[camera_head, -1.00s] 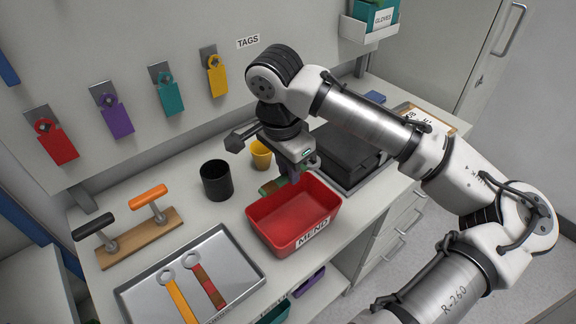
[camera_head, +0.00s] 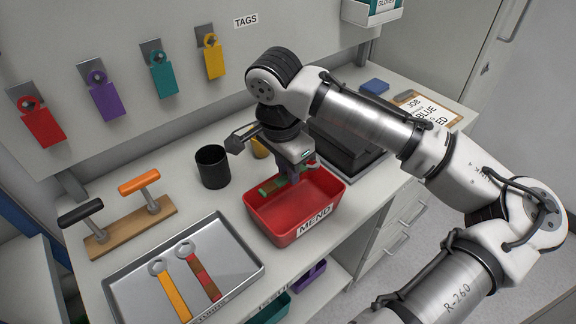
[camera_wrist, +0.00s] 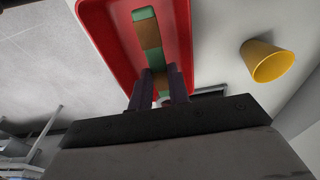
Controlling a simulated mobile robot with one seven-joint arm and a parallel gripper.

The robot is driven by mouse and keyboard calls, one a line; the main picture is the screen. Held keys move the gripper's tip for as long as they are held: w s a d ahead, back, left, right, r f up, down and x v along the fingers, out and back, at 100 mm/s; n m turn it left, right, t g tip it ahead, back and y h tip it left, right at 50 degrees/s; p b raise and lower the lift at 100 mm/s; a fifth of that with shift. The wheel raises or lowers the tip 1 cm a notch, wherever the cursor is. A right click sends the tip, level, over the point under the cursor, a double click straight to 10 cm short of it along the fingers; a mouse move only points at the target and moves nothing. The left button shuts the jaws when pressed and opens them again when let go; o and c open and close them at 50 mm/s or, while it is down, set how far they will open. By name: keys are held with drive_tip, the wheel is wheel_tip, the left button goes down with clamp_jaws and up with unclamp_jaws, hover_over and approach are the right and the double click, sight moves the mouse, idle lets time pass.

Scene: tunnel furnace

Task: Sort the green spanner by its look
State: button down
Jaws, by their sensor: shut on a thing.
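The green spanner (camera_wrist: 151,34) has green and brown bands on its handle. My gripper (camera_wrist: 160,82) is shut on it and holds it over the red MEND bin in the wrist view. In the head view the spanner (camera_head: 268,187) shows beside my gripper (camera_head: 293,180), at the bin's back left. The red bin (camera_head: 285,233) carries a MEND label on its front. I cannot tell whether the spanner touches the bin. The gripper hides part of the spanner.
A metal tray (camera_head: 245,262) at front left holds a yellow spanner (camera_head: 173,291) and a red-brown banded one (camera_head: 203,276). A black cup (camera_head: 212,167) and a yellow cup (camera_wrist: 267,61) stand near the bin. A rack with two handles (camera_head: 131,232) is at left. Coloured tags hang behind.

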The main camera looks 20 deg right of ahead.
sight(290, 206)
drive_tip(key=shift+f+b, duration=2.5)
drive_tip(key=shift+f, duration=1.8)
drive_tip(key=c, duration=1.3)
unclamp_jaws()
drive_tip(key=shift+o, duration=0.6)
drive_tip(key=o, duration=0.4)
drive_tip(key=shift+r, duration=0.1)
drive_tip(key=shift+r+p, duration=4.45)
drive_tip(key=shift+r, duration=0.05)
drive_tip(key=shift+f, duration=0.1)
